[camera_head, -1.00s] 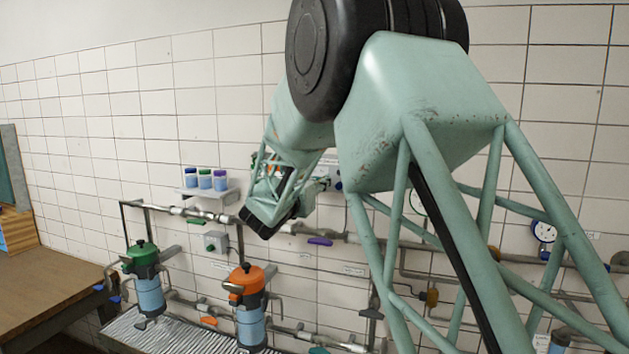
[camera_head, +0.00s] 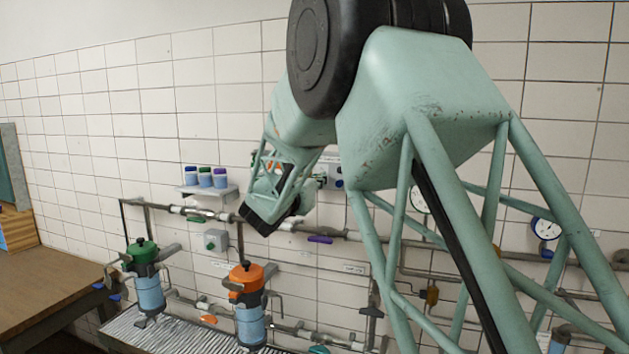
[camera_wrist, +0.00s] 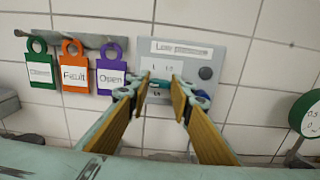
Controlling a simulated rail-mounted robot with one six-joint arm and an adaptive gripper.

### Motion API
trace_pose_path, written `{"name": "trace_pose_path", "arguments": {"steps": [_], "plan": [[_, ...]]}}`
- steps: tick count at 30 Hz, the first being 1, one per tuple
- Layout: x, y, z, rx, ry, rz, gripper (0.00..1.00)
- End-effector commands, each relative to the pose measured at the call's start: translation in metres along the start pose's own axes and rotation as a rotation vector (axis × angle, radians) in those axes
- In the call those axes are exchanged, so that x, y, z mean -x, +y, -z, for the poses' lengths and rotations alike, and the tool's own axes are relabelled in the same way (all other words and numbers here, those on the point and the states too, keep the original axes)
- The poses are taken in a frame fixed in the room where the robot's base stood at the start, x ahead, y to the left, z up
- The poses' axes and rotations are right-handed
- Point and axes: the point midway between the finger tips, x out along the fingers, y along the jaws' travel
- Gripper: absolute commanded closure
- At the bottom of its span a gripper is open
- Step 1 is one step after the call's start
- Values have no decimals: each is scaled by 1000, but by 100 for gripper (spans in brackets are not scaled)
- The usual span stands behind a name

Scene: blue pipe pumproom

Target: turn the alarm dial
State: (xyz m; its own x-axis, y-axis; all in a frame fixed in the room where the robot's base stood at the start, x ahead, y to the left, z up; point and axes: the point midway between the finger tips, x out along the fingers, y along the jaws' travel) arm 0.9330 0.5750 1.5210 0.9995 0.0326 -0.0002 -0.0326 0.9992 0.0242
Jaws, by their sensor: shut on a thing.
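In the wrist view a pale grey alarm panel (camera_wrist: 207,57) is on the tiled wall. It has a label strip on top, small marks below it and a dark grey round button at right. My gripper (camera_wrist: 163,92) reaches the panel's lower middle, its two tan-padded fingers on either side of the alarm dial. The fingers are closed on the dial, which they mostly hide, so its pointer setting cannot be read. In the head view my arm covers much of the panel, and part of it shows at the right of my wrist (camera_head: 330,170).
Green, orange and purple tags (camera_wrist: 75,70) hang on a rack just left of the panel. A green round gauge (camera_wrist: 310,115) is at right. In the head view, pipes (camera_head: 340,234), a shelf with small jars (camera_head: 205,190) and green and orange-topped filters (camera_head: 247,280) line the wall.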

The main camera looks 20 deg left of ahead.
Motion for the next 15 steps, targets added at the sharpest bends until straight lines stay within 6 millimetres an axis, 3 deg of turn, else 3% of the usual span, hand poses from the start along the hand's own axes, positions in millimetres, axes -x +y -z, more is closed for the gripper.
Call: {"name": "trace_pose_path", "arguments": {"steps": [15], "plan": [[0,-1,4,-147,-1,0,90]]}}
